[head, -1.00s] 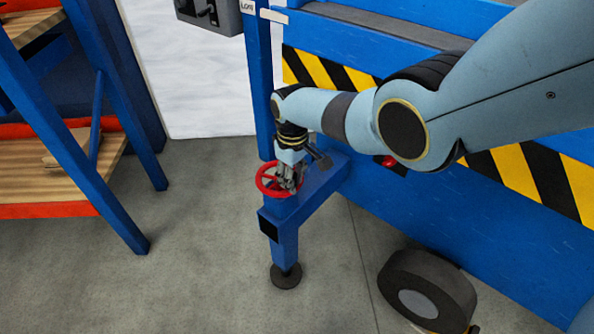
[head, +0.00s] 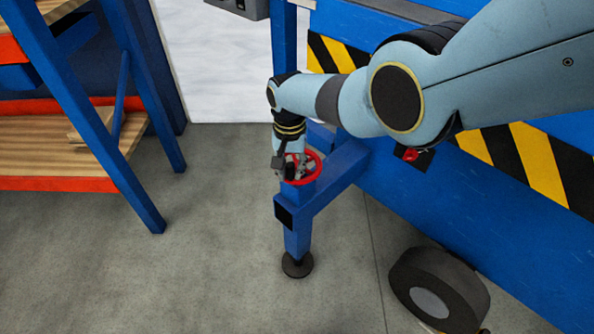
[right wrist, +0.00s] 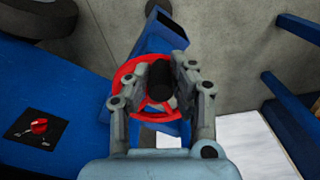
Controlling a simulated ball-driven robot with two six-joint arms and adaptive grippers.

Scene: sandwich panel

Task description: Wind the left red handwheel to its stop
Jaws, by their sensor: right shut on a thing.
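The red handwheel (head: 319,165) lies flat on top of the blue outrigger leg (head: 325,188), and its rim also shows in the right wrist view (right wrist: 126,72). My right gripper (head: 291,167) comes down on the left part of the wheel. In the right wrist view my right gripper (right wrist: 161,82) has its two fingers around the wheel's dark upright grip (right wrist: 160,84) and is shut on it. The fingers hide part of the rim and hub. My left gripper is not in view.
A blue rack with wooden shelves (head: 55,160) stands on the left. The blue panel with yellow-black stripes (head: 480,230) fills the right, with a red switch (head: 410,155) on it. A black wheel (head: 437,290) stands at lower right. The floor left of the leg is clear.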

